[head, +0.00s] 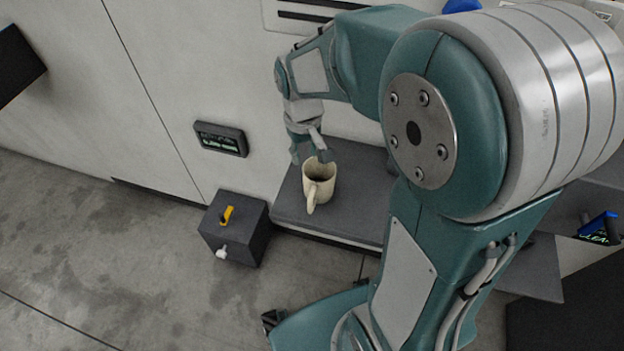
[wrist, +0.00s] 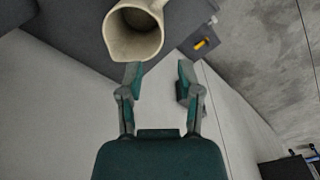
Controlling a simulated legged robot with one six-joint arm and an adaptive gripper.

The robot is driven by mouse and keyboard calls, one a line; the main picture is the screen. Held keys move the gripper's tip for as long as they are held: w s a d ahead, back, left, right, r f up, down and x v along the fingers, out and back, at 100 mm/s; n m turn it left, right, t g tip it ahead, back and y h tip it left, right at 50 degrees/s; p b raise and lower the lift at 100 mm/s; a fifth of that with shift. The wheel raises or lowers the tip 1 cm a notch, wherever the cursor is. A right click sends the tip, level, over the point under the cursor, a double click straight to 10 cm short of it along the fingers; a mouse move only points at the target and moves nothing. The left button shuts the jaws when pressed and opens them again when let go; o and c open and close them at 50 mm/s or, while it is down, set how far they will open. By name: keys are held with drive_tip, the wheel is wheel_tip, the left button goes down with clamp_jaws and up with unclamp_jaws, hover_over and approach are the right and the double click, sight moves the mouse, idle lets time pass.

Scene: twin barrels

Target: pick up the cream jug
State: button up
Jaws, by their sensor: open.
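The cream jug (head: 319,184) stands upright on a dark grey ledge (head: 351,222) in the head view, with its handle toward the camera. The jug lies just beyond the fingertips, nearer the left finger. In the head view my gripper (head: 312,156) is beside the jug's far rim, close to it; whether they touch is unclear.
A dark box (head: 235,228) with a yellow handle stands on the concrete floor left of the ledge. A pale wall (head: 150,90) with a small dark panel (head: 220,139) rises behind the ledge. The floor at the left is clear.

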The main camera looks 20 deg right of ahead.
sight(306, 177)
wheel_tip(306, 177, down, 10)
drive_tip(key=shift+s+f, duration=0.1)
drive_tip(key=shift+f, duration=0.05)
clamp_jaws()
idle(0.3)
